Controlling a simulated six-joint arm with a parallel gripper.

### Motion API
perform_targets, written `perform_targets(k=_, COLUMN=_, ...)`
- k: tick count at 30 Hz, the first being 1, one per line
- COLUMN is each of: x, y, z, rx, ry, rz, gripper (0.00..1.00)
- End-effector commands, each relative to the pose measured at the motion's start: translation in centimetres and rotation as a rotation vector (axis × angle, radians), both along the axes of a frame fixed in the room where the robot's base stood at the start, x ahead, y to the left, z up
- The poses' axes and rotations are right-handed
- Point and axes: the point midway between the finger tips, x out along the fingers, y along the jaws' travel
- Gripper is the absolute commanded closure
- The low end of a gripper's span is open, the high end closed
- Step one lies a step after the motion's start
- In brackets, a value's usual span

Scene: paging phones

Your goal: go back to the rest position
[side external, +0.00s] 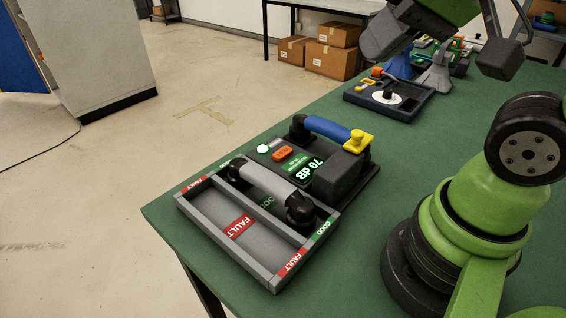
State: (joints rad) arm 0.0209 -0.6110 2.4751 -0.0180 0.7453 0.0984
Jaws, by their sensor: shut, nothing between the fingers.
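My gripper (380,38) is high at the top of the side view, partly cut off, shut and empty. It is clear of both handsets. A handset with a grey grip and black ends (268,184) lies in the tray (232,262), over the rear compartment marked GOOD. The wider front compartment, marked FAULT, is empty. A handset with a blue grip (327,128) rests on the dark test unit (366,188) behind the tray. The unit's display (305,168) reads 70 dB in green, and a round green light (263,148) is lit.
The green table (170,208) is bare at the near left corner.

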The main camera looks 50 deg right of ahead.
Motion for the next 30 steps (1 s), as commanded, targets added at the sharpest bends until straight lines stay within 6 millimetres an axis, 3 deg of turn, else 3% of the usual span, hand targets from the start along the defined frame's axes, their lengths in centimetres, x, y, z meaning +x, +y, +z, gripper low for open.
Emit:
perform_targets(k=3, x=-2.1, y=0.9, z=0.3, rx=0.023, ry=-0.001, rz=0.051, gripper=1.0)
perform_targets(k=6, x=-2.9, y=1.3, z=0.3, rx=0.033, ry=0.004, rz=0.073, gripper=1.0)
perform_targets(k=30, x=-2.9, y=1.3, z=0.3, rx=0.034, ry=0.005, rz=0.075, gripper=1.0)
